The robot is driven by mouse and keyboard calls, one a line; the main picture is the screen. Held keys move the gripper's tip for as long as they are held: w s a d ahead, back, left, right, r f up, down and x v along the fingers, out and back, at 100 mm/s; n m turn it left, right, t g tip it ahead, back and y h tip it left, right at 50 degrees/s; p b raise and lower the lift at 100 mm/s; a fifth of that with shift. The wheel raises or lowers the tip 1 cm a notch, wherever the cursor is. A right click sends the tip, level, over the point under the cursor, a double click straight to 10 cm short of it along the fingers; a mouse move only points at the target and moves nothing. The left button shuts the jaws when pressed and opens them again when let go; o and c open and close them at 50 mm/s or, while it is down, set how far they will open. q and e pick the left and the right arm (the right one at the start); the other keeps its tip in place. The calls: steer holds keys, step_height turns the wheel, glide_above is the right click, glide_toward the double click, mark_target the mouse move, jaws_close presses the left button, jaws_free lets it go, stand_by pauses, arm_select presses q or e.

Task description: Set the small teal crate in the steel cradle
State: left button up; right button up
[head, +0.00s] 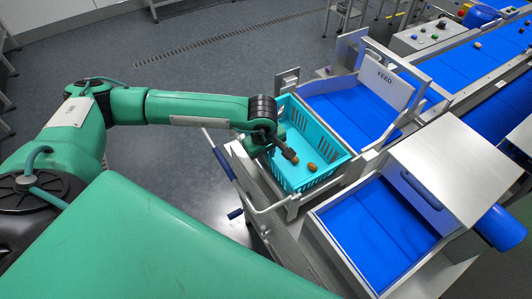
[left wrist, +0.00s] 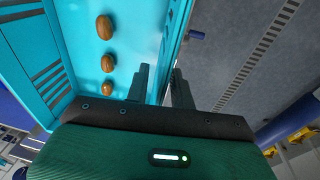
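The small teal crate (head: 326,178) stands upright beside the blue-lined feed tray, with several brown dates inside (head: 311,167). Its slotted wall and floor also show in the left wrist view (left wrist: 75,45). My left gripper (head: 284,150) reaches down at the crate's left wall. In the left wrist view its dark fingers (left wrist: 160,75) straddle that wall, one inside and one outside, close together on it. The steel cradle (head: 262,210) shows as pale rails around the crate's near side. The crate hides its inner part, so I cannot tell if the crate rests fully in it. My right gripper is not in view.
A blue-lined tray with a FEED plate (head: 385,78) stands behind the crate. Another blue-lined tray (head: 375,225) lies at the near right beside a steel cover (head: 465,165). A blue-handled lever (head: 222,163) is left of the cradle. The grey floor at left is clear.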

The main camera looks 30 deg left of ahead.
arm_select(q)
steer(key=shift+r, duration=0.3)
step_height(320, 180, up, 12)
steer(key=s+b, duration=0.1)
steer(key=b, duration=0.3)
steer(key=shift+s+d+f, duration=0.15)
steer(key=shift+s+f, duration=0.05)
steer(key=shift+s, duration=0.2)
steer(key=shift+f, duration=0.1)
